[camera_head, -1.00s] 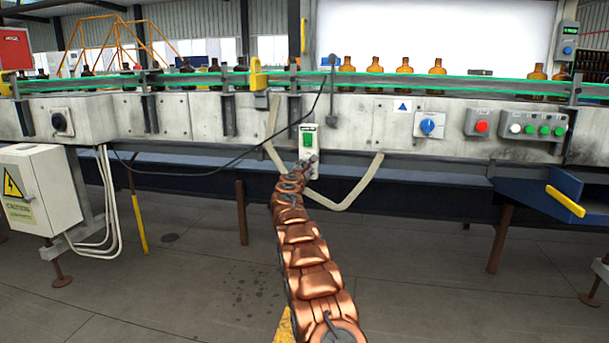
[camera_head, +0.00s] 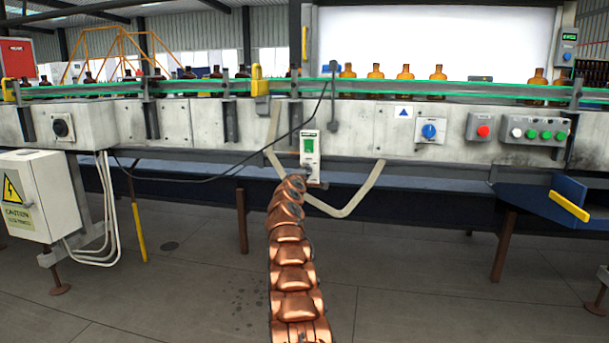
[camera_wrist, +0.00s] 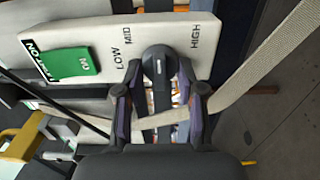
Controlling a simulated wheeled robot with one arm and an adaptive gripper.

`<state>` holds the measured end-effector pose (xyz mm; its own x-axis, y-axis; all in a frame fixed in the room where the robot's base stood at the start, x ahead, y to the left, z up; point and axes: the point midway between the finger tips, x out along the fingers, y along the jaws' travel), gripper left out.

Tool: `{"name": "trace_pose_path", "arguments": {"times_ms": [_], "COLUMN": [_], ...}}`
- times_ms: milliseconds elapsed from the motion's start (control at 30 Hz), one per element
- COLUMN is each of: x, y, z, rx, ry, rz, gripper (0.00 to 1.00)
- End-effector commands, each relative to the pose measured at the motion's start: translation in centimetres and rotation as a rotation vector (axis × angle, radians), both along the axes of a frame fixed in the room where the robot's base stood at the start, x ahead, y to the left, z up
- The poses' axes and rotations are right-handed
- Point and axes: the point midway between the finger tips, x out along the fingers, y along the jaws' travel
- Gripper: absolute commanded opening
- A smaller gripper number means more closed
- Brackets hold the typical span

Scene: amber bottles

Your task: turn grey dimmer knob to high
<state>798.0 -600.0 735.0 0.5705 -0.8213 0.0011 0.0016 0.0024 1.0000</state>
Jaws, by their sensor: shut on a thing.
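The grey dimmer knob (camera_wrist: 158,66) sits on a pale switch panel (camera_wrist: 178,30) in the wrist view. Its short white mark stands about upright in the picture, between the printed words MID and HIGH. LOW is further left. My gripper (camera_wrist: 160,80) has one finger on each side of the knob and is shut on it. In the head view the panel (camera_head: 317,154) hangs on the front of the conveyor, above the end of my arm. My gripper and the knob cannot be made out clearly there.
A green ON switch (camera_wrist: 72,64) is on the same panel, left of the knob. A pale strap or conduit (camera_head: 352,207) loops below the panel, and a black cable (camera_head: 240,162) runs left. A blue rotary switch (camera_head: 429,131) and push buttons (camera_head: 545,133) are further right.

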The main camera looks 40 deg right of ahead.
Motion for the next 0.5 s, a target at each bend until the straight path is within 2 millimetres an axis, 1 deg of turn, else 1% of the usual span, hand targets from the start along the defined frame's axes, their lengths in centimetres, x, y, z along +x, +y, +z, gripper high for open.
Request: {"name": "trace_pose_path", "arguments": {"times_ms": [200, 367, 500], "x": [-0.02, 0.01, -0.07], "y": [0.01, -0.02, -0.02], "z": [0.48, 0.33, 0.60], "rx": [0.110, 0.183, 0.232], "ry": [-0.162, -0.262, -0.336], "rz": [0.000, 0.000, -0.001], "gripper": [0.03, 0.03, 0.03]}}
